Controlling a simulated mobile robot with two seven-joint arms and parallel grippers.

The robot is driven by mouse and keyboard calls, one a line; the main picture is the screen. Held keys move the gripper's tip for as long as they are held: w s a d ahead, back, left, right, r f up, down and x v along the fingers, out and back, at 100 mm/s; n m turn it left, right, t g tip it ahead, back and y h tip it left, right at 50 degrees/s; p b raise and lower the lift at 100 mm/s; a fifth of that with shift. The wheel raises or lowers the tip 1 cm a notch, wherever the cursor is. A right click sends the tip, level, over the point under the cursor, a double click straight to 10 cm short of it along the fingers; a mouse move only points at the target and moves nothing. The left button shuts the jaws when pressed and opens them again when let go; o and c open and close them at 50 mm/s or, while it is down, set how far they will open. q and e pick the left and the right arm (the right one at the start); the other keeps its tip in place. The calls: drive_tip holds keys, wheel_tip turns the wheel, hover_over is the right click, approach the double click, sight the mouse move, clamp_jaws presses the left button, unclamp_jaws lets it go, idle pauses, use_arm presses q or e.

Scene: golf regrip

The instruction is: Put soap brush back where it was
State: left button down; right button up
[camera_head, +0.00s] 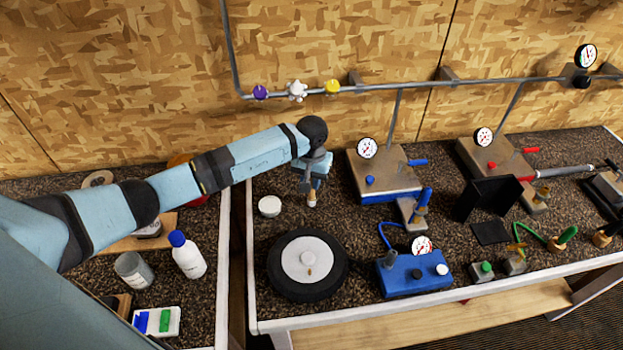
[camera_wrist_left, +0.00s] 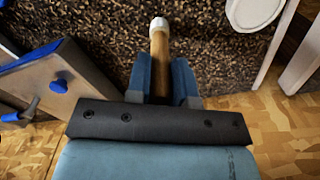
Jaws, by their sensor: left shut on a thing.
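The soap brush (camera_wrist_left: 159,50) has a wooden handle and a white end in the left wrist view. My left gripper (camera_wrist_left: 165,75) is shut on it, with one blue finger on each side of the handle. In the head view my left gripper (camera_head: 312,185) is over the back of the right-hand bench, and the end of the brush (camera_head: 311,199) shows below the fingers. I cannot tell whether the brush touches the benchtop. My right gripper is not in view.
A small white round lid (camera_head: 269,206) lies left of the gripper. A black wheel with a white disc (camera_head: 307,262) lies in front. A gauge box (camera_head: 384,175) stands to the right.

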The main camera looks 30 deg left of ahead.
use_arm(q)
drive_tip(key=shift+f, duration=0.15)
drive_tip(key=c, duration=1)
unclamp_jaws()
drive_tip(key=shift+r, duration=0.5)
wheel_tip(320, 180, up, 11)
drive_tip(key=b, duration=0.3)
drive_tip(key=shift+f, duration=0.15)
drive_tip(key=shift+r, duration=0.35)
